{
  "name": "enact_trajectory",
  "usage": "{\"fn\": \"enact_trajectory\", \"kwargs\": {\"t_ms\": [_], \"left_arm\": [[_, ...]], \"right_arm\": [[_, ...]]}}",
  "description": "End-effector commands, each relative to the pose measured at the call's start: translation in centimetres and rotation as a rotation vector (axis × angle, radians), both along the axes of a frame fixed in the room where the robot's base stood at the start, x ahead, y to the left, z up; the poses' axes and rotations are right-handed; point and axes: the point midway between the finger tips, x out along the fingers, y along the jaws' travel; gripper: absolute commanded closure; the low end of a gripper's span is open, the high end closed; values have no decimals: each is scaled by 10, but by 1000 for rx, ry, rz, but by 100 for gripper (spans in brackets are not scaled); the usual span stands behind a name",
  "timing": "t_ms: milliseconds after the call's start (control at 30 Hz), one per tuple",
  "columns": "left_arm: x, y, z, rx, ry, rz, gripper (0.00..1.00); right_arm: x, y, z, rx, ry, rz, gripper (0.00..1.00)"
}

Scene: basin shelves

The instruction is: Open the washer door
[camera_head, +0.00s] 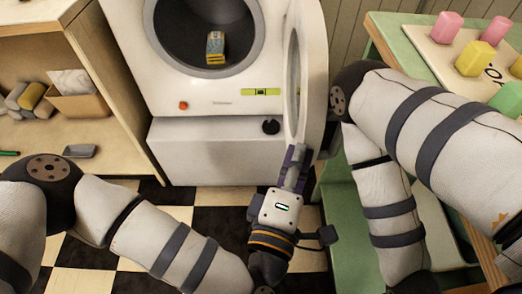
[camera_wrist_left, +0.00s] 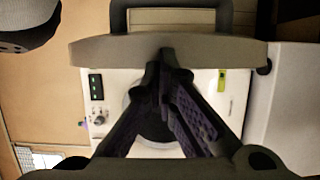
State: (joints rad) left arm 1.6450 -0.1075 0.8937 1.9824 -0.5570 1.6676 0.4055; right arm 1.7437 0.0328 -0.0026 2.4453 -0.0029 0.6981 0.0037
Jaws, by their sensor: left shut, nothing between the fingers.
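The white washer (camera_head: 205,100) stands at the back, its round drum opening (camera_head: 203,22) uncovered. A yellow and blue box (camera_head: 215,48) sits in the opening. The washer door (camera_head: 312,70) stands swung out on the right side, seen nearly edge-on. My left gripper (camera_head: 297,160) is shut and empty at the door's lower edge; I cannot tell whether it touches. In the left wrist view the closed fingertips (camera_wrist_left: 162,62) overlap a grey band, likely the door (camera_wrist_left: 220,52), with the washer front behind. My right arm shows at right, but its gripper is not in view.
A wooden shelf (camera_head: 115,95) with rolled items stands left of the washer. A green table (camera_head: 400,45) with pink, yellow and green blocks stands at right. The checkered floor (camera_head: 105,225) is open in front of the shelf and washer.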

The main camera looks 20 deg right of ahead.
Motion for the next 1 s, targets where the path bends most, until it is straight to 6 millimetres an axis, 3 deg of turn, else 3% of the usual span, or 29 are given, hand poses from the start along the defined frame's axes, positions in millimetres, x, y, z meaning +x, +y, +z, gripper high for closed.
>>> {"fn": "enact_trajectory", "kwargs": {"t_ms": [200, 400, 833, 1000], "left_arm": [[-8, -26, -1, 1, 1, 1, 100], [-10, -34, 0, 1, -1, 2, 100], [-12, -33, 0, 1, 1, 0, 100], [-37, -15, -1, 2, 4, -2, 100]], "right_arm": [[-2, 0, -3, -1, 8, 0, 60], [-3, 0, -3, -1, 9, 0, 60], [-3, 0, -3, 0, 9, 1, 60], [-3, 0, -3, 0, 9, 1, 60]]}}
